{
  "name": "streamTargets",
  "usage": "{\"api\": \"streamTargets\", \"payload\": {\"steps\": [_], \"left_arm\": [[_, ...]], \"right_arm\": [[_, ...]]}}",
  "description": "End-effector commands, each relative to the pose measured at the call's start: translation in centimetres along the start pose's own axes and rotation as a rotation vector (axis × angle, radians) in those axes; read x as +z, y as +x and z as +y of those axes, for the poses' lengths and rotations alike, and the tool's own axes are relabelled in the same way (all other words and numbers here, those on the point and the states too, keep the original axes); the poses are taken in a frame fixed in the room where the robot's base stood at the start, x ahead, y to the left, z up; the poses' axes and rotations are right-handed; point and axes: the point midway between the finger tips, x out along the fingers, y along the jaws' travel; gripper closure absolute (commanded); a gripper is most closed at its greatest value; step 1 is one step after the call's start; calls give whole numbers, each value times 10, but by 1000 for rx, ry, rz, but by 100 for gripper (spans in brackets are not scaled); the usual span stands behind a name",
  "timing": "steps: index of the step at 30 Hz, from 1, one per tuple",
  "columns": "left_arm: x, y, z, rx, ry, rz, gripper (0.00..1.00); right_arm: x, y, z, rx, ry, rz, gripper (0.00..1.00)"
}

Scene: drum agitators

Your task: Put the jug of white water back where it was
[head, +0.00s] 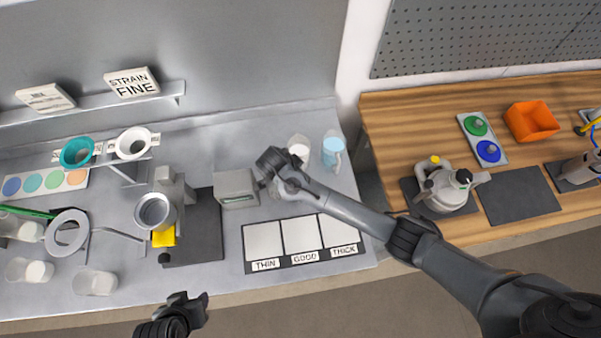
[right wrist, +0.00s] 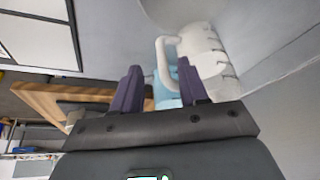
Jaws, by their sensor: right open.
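The jug of white water (head: 299,146) stands at the back of the grey counter, partly hidden by my right arm. It also shows large in the right wrist view (right wrist: 204,50), with its handle facing my right gripper. A jug of light blue water (head: 333,152) stands just right of it, and its blue shows behind the handle in the right wrist view (right wrist: 166,92). My right gripper (right wrist: 160,88) is open and empty, its fingers close to the white jug's handle. Whether they touch it is unclear. My left gripper (head: 195,305) hangs in front of the counter's front edge, away from the jugs.
A grey box (head: 236,188) stands left of my right gripper. A mat marked THIN, GOOD, THICK (head: 304,259) lies at the front. A gap separates the counter from the wooden bench (head: 400,110) at right. Cups and strainers crowd the left.

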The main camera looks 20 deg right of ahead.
Motion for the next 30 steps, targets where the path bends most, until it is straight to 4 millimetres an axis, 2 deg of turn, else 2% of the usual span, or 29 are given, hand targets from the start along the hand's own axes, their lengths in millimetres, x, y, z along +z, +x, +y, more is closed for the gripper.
{"api": "streamTargets", "payload": {"steps": [3, 9, 17, 20, 23, 27, 30], "left_arm": [[0, 0, 1, 4, -5, 1, 57], [0, 1, 2, 5, -6, 1, 57], [0, 2, 1, 3, -3, 1, 57], [0, 2, 0, 0, 0, 0, 57], [0, 2, -1, -2, 3, 0, 57], [1, 2, -2, -5, 6, -1, 57], [1, 2, -2, -5, 6, -1, 57]], "right_arm": [[0, -22, -1, -4, 0, 0, 57], [0, -48, -1, -2, 1, 1, 57], [6, -58, 5, -4, -35, -21, 57], [20, -58, 19, -19, -126, -73, 57], [37, -57, 41, -58, -274, -151, 57], [52, -60, 84, -163, -530, -257, 57], [48, -64, 120, -256, -708, -291, 57]]}}
